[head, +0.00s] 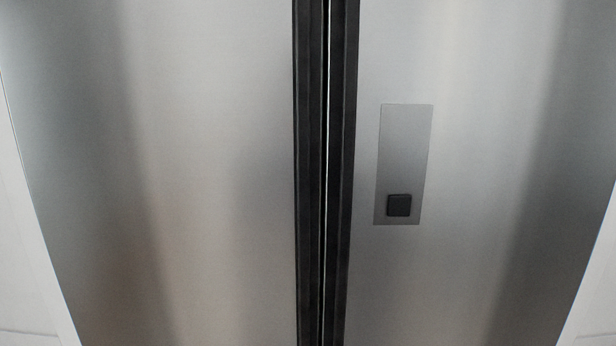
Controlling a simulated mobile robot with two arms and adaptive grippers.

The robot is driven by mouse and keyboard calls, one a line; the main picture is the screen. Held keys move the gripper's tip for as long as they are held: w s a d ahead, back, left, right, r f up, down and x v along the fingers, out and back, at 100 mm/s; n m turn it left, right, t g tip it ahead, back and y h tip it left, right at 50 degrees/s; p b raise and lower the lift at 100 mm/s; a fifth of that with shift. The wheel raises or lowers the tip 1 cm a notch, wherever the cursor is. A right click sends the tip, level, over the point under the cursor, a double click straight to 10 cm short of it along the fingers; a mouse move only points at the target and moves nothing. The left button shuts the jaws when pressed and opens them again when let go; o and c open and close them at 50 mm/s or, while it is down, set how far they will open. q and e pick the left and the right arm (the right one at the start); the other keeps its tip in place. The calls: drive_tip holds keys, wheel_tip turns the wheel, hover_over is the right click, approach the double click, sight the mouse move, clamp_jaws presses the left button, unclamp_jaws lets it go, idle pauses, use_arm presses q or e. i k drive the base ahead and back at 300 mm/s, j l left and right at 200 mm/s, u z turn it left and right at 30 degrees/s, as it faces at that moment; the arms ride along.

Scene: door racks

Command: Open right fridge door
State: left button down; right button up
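The right fridge door (470,250) is brushed steel and fills the right half of the head view. It appears closed, with only a thin dark gap between it and the left fridge door (180,180). A long black vertical strip (342,180) runs along the right door's inner edge, and a matching black strip (308,180) edges the left door. The right door carries a grey rectangular panel (404,150) with a small black square (399,205) near its bottom. Neither of my grippers shows in the head view.
White surfaces flank the fridge at the far left (20,260) and the far right (598,290). The doors fill nearly the whole view, and nothing stands in front of them. The floor is not visible.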

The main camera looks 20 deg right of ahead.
sight(497, 118)
drive_tip(key=z, duration=1.4)
